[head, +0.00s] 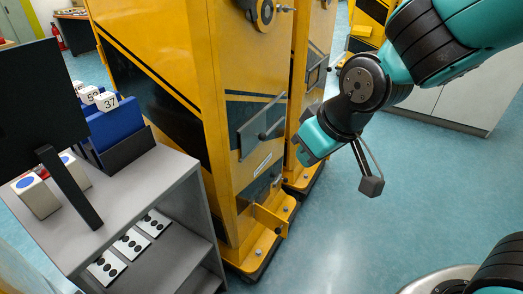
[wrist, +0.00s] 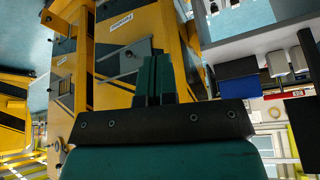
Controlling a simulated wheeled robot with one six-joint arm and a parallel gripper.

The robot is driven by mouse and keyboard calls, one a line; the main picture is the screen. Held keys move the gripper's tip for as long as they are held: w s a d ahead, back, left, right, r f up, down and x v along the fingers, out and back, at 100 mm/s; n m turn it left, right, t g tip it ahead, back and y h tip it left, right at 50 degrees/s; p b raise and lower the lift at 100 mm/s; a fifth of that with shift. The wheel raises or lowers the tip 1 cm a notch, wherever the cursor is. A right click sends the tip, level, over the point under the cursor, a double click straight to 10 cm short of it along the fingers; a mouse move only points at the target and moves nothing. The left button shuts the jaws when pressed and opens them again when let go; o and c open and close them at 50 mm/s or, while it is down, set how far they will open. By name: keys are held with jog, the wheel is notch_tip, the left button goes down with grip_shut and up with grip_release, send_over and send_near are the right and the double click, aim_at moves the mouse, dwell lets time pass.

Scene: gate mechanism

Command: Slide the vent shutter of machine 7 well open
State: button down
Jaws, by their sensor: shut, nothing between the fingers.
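A yellow machine (head: 150,60) stands in the middle of the head view. A grey vent shutter (head: 258,126) with a dark knob (head: 263,136) sits in a slanted frame on its front. In the wrist view, turned over, the shutter panel (wrist: 118,62) and its knob (wrist: 128,53) show just left of my fingers. My gripper (head: 303,155) is to the right of the shutter in the head view, apparently apart from it. Its fingers (wrist: 154,75) are together and empty. I cannot read a number 7 on any machine, nor tell how far the shutter is open.
A second yellow machine (head: 310,45) with a similar shutter stands close behind. A grey shelf cart (head: 175,172) with blue bins and a dark screen (head: 38,90) is at left. A yellow bracket (head: 270,220) juts out low on the machine.

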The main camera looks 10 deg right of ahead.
jog(key=w+d+f+n+t+h+b, duration=0.1)
jog(key=w+d+f+t+h+b, duration=0.15)
jog(key=w+f, duration=0.4)
jog(key=w+d+f+n+t+h+b, duration=0.1)
jog(key=w+d+f+n+t+b, duration=0.2)
jog(key=w+f, duration=0.35)
jog(key=n+t+y+p, duration=0.5)
jog(key=n+t+p, duration=0.1)
jog(key=n+p, duration=0.4)
send_near(260, 136)
jog(key=w+a, duration=0.3)
jog(key=a, duration=0.1)
jog(key=shift+w+d+f+p, duration=0.15)
jog(key=shift+w+d+f, duration=0.15)
jog(key=shift+w, duration=0.2)
jog(key=shift+w+d+f+p, duration=0.1)
jog(key=shift+w+d+f, duration=0.15)
jog(key=shift+w, duration=0.3)
jog(key=shift+w+d+f+p, duration=0.15)
jog(key=shift+w+d+f, duration=0.05)
jog(key=shift+w+d, duration=0.25)
jog(key=shift+w, duration=0.15)
